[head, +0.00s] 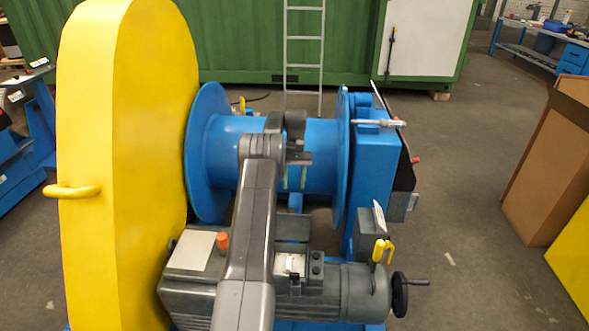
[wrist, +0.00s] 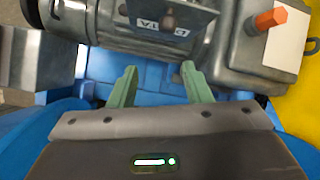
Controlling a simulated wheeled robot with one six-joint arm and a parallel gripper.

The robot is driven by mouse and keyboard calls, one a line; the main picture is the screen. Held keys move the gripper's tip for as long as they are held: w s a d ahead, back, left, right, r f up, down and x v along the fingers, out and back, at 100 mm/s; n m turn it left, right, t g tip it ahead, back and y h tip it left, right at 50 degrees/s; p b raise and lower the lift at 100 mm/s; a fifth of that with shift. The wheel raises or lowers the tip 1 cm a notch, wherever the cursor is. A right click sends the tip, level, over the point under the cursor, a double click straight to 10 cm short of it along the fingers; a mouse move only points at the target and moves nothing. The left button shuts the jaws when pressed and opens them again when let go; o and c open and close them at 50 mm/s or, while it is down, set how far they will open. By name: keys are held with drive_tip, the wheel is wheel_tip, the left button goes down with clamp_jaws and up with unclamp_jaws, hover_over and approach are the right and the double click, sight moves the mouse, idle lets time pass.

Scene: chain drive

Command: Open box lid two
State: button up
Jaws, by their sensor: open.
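My gripper (head: 294,178) is in front of the blue drum in the head view, its green fingers pointing down. In the wrist view its two fingers (wrist: 158,78) are apart with nothing between them. Beyond them lies the grey motor unit (wrist: 125,25) with a data plate. A grey box with a pale flat top (head: 196,250) and an orange knob (head: 222,240) is at the motor's left end; its pale top also shows in the wrist view (wrist: 287,42). A small box with a white plate (head: 290,265) sits on the motor. I cannot tell which is lid two.
A tall yellow guard (head: 125,160) stands close on the left. The blue drum (head: 228,140) is behind my gripper. A black handwheel (head: 400,293) and yellow lever (head: 383,250) are at the motor's right end. Floor at right is clear up to a cardboard box (head: 550,165).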

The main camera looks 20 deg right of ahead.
drive_tip(key=p+v, duration=0.3)
drive_tip(key=p, duration=0.5)
drive_tip(key=shift+r, duration=0.25)
drive_tip(key=shift+d+r+p, duration=0.1)
drive_tip(key=shift+p, duration=0.65)
drive_tip(key=shift+w, duration=0.1)
drive_tip(key=shift+c, duration=0.2)
